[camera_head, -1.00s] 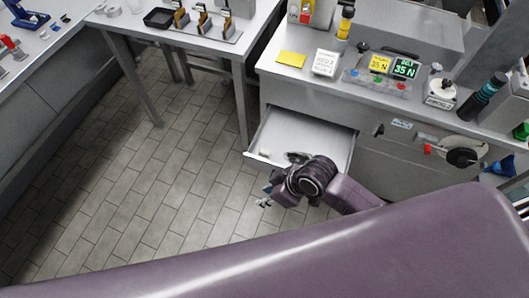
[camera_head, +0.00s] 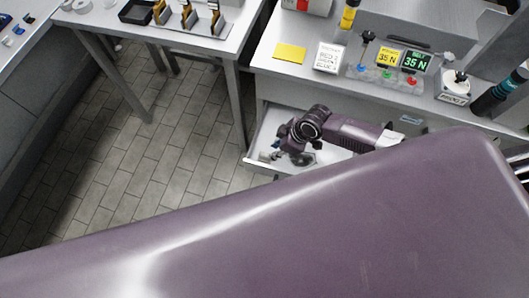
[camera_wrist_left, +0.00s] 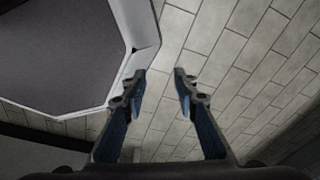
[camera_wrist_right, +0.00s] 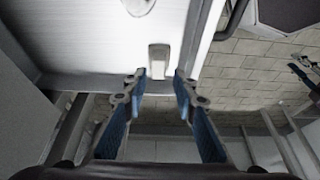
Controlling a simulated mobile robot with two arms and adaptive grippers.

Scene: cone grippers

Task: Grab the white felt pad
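A small white block that looks like the white felt pad (camera_wrist_right: 158,57) lies in the open drawer (camera_wrist_right: 95,45), against its front edge in the right wrist view. In the head view I cannot make the pad out behind my right gripper (camera_head: 270,155), which is over the drawer's front left corner. In its wrist view my right gripper (camera_wrist_right: 160,78) is open, with its fingertips just short of the pad and on either side of its near end; nothing is held. My left gripper (camera_wrist_left: 161,76) is open and empty above the tiled floor.
The counter above holds a yellow pad (camera_head: 289,53), a white labelled box (camera_head: 328,57) and green and yellow displays (camera_head: 417,62). A table (camera_head: 232,30) stands left; tiled floor lies between.

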